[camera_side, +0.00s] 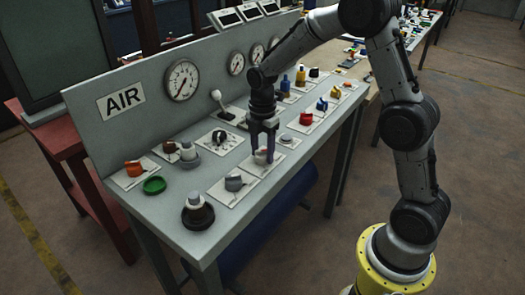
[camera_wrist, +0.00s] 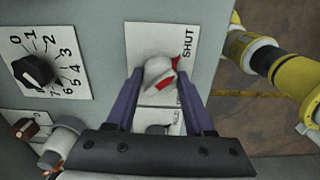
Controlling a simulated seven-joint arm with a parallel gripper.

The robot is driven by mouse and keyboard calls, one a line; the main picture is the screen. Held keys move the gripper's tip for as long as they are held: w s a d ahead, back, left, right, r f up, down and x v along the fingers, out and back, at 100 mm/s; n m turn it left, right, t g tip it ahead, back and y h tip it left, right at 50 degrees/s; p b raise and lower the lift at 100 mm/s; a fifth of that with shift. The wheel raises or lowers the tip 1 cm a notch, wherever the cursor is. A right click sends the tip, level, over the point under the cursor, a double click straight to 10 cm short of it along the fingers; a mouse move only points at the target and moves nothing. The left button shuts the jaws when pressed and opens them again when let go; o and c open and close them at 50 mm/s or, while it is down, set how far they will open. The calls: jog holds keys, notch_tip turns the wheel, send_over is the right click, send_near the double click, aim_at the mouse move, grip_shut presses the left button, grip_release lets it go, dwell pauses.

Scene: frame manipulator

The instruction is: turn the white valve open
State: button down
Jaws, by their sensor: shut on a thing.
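The white valve (camera_wrist: 158,72) has a round white knob with a red pointer and sits on a white plate (camera_wrist: 143,35) lettered SHUT in the wrist view. Its red pointer lies on the right side of the knob, near the word SHUT. In the side view the white valve (camera_side: 262,156) shows low between my fingers on the grey panel. My gripper (camera_wrist: 158,84) has its two purple fingers on either side of the knob, shut on it. In the side view my gripper (camera_side: 263,150) points straight down at the panel. The lower lettering on the plate is partly hidden.
A black numbered dial (camera_wrist: 35,70) is left of the valve. A grey knob (camera_side: 234,182) and a red knob (camera_side: 306,118) stand nearby on the panel, with a lever (camera_side: 219,102) behind. The panel's front edge is close. A yellow arm part (camera_wrist: 265,55) shows at the right.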

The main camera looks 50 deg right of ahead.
jog(key=m, duration=0.4)
jog(key=shift+m, duration=0.3)
jog(key=m, duration=0.4)
jog(key=shift+m, duration=0.3)
jog(key=m, duration=0.4)
jog(key=shift+r, duration=0.1)
jog(key=shift+m, duration=2.1)
jog(key=shift+c, duration=1.4)
grip_release()
notch_tip(320, 180, up, 14)
